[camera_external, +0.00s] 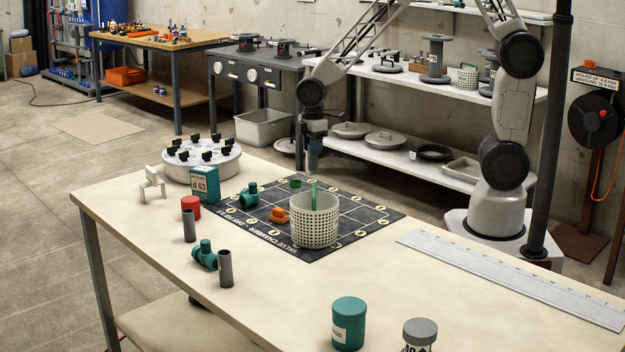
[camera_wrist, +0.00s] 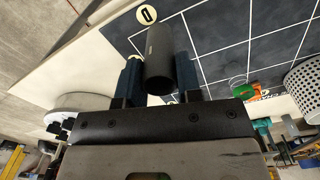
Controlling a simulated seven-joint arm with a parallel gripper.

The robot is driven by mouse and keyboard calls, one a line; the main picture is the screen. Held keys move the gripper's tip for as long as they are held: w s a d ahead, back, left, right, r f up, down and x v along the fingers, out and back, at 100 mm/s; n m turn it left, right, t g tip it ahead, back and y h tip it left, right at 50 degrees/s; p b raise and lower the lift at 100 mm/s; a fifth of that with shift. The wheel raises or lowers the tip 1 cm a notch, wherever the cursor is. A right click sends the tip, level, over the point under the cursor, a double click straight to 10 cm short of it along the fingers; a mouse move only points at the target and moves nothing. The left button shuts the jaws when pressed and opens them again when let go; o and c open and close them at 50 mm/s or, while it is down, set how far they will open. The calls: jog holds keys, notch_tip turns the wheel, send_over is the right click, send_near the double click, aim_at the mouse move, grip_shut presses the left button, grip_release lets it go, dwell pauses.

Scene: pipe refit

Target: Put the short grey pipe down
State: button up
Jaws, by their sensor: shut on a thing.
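My gripper (camera_external: 314,160) points down above the far side of the dark gridded mat (camera_external: 352,197). In the wrist view my gripper (camera_wrist: 160,78) is shut with its two blue fingers on either side of a short grey pipe (camera_wrist: 159,50). The pipe shows there as a hollow dark grey tube over the mat. In the outside view the held pipe is hard to make out among the fingers. Two other grey pipes, one at the left (camera_external: 189,225) and one nearer the front (camera_external: 226,268), stand upright on the table left of the mat.
A white perforated basket (camera_external: 313,225) with a green rod stands on the mat, beside an orange part (camera_external: 279,215) and a teal fitting (camera_external: 249,195). A teal tee (camera_external: 204,255), red cap (camera_external: 191,207) and teal box (camera_external: 205,184) stand left. A long ruler (camera_external: 520,275) lies right.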

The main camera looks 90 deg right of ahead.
dwell(0.3)
jog(key=w+a+r, duration=0.5)
jog(key=w+a, duration=0.1)
jog(key=w, duration=0.2)
jog(key=w+a+r+m, duration=0.1)
jog(key=w+a+r, duration=0.4)
jog(key=w+a, duration=0.1)
jog(key=shift+w+a+r, duration=0.2)
jog(key=shift+w+r, duration=0.1)
jog(key=shift+w, duration=0.55)
jog(key=shift+w, duration=0.1)
jog(key=w+f, duration=0.1)
jog(key=w, duration=1.4)
jog(key=shift+a+f, duration=0.2)
jog(key=shift+a, duration=0.1)
jog(key=shift+w+f, duration=0.2)
jog(key=shift+f, duration=0.75)
jog(key=shift+w+f, duration=0.15)
jog(key=shift+f, duration=0.75)
